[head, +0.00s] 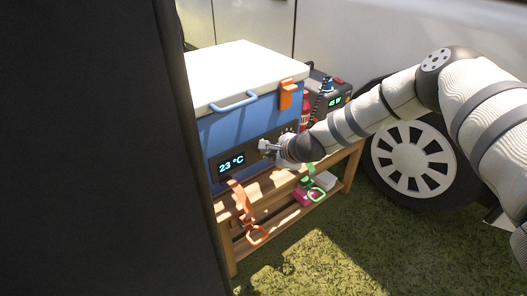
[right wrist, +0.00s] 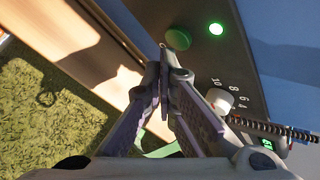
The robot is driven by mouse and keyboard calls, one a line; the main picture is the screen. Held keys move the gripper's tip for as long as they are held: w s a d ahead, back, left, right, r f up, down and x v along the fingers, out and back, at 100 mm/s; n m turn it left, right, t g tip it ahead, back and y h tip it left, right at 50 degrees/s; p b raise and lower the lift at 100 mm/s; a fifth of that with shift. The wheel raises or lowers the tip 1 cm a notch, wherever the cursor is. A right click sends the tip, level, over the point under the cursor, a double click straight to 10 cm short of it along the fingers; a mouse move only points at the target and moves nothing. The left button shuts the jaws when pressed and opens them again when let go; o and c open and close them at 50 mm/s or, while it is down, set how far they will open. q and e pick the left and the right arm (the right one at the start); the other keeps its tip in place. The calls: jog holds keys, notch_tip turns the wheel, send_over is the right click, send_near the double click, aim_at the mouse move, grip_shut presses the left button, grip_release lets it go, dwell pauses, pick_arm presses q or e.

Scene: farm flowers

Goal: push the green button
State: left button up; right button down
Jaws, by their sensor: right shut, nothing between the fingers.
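The round green button (right wrist: 178,40) shows in the right wrist view on the dark control panel (right wrist: 143,16), beside a lit green lamp (right wrist: 216,29). The panel belongs to a blue cooler (head: 240,126) with a white lid, whose display (head: 231,163) reads 23 °C. My right gripper (head: 268,148) is at the panel, shut and empty. In the right wrist view its closed fingertips (right wrist: 163,66) are just short of the button in the picture; I cannot tell whether they touch it. In the head view the button cannot be made out. My left gripper is not in view.
The cooler stands on a wooden bench (head: 230,236) on grass, beside a vehicle wheel (head: 413,157). A white dial (right wrist: 218,102) with numbers is right of the fingers in the right wrist view. A dark power unit (head: 337,93) stands behind my right forearm. An orange strap (head: 243,200) hangs in front.

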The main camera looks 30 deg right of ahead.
jog(key=s+p, duration=0.2)
jog(key=s, duration=0.4)
jog(key=shift+d, duration=0.25)
